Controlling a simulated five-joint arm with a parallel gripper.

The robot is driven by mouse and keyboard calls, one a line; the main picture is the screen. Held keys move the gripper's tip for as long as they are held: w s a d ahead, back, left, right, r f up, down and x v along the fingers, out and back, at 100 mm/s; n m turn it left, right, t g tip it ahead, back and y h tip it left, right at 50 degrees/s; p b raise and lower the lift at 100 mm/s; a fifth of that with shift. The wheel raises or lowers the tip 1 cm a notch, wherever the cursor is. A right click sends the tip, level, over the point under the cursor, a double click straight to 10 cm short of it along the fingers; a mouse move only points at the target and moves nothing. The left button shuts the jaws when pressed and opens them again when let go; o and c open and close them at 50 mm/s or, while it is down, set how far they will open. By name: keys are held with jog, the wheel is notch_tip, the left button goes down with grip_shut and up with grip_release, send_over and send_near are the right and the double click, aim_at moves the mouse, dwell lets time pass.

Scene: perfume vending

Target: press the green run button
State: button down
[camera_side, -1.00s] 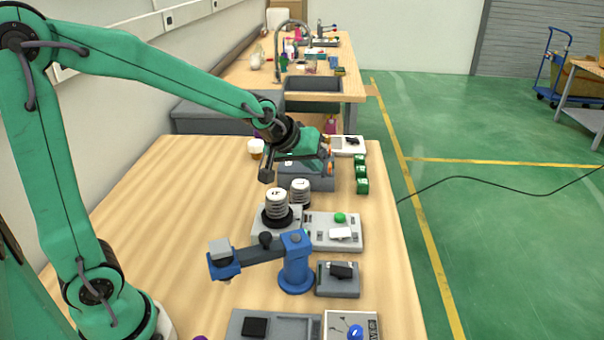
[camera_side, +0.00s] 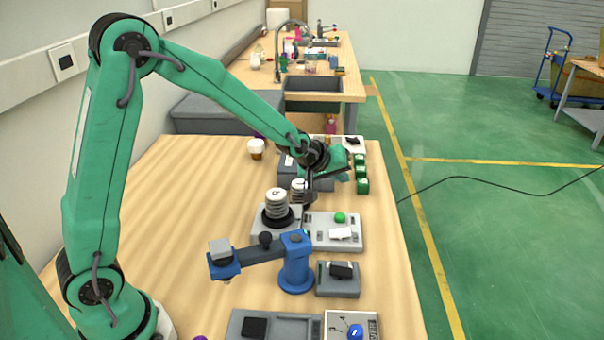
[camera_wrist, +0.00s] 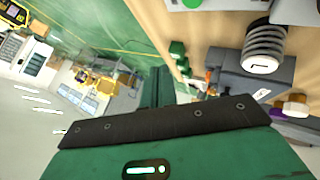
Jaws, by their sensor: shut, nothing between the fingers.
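The green run button (camera_side: 340,217) is a round green dome on a light grey control panel (camera_side: 318,245), right of the white coiled posts in the side view. My gripper (camera_side: 309,200) is shut and empty. It points down beside the rear coiled post (camera_side: 297,188), left of and a little behind the button in the picture. I cannot tell its exact height above the panel. In the wrist view a coiled post (camera_wrist: 264,48) shows at the upper right.
A blue lever arm (camera_side: 295,265) stands in front of the panel. Another coiled post (camera_side: 276,205) is left of my gripper. A grey box (camera_side: 288,170) and several green blocks (camera_side: 362,186) are behind.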

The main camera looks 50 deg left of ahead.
aim_at(337, 217)
jog(key=shift+f, duration=0.15)
jog(key=shift+f, duration=4.25)
